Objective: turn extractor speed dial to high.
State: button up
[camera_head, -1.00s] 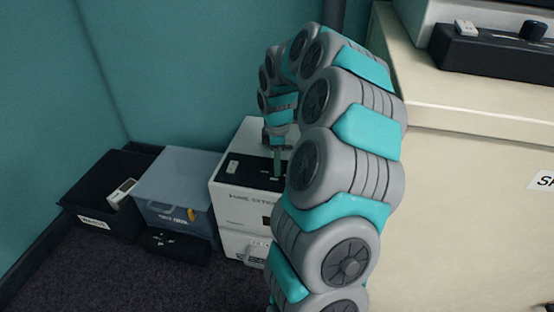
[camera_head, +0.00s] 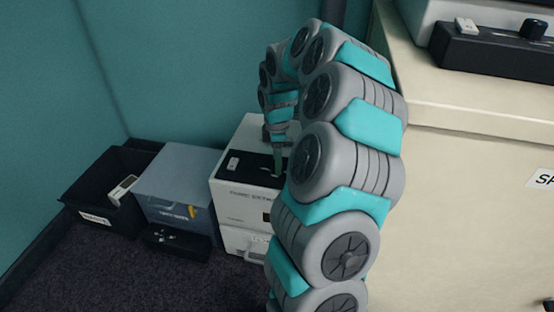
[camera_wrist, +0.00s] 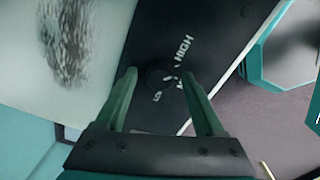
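The fume extractor (camera_head: 235,196) is a white box on the floor against the teal wall. Its black control panel (camera_head: 248,172) is on top and fills the middle of the wrist view (camera_wrist: 215,30). The dark round speed dial (camera_wrist: 158,76) shows in the wrist view with HIGH and LOW lettering and tick marks around it. Where its pointer stands is too dark to tell. My gripper (camera_wrist: 159,78) is over the panel with its two green fingers apart on either side of the dial, gaps showing. In the head view the gripper (camera_head: 279,163) points down at the panel, and my arm hides its right side.
A blue-grey box (camera_head: 172,178) and a black bin (camera_head: 95,195) stand left of the extractor. A small black tray (camera_head: 178,243) lies in front. A cream cabinet (camera_head: 465,200) fills the right side. The carpet at front left is clear.

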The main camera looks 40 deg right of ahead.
jog(key=shift+s+r, duration=0.1)
jog(key=shift+r, duration=3.8)
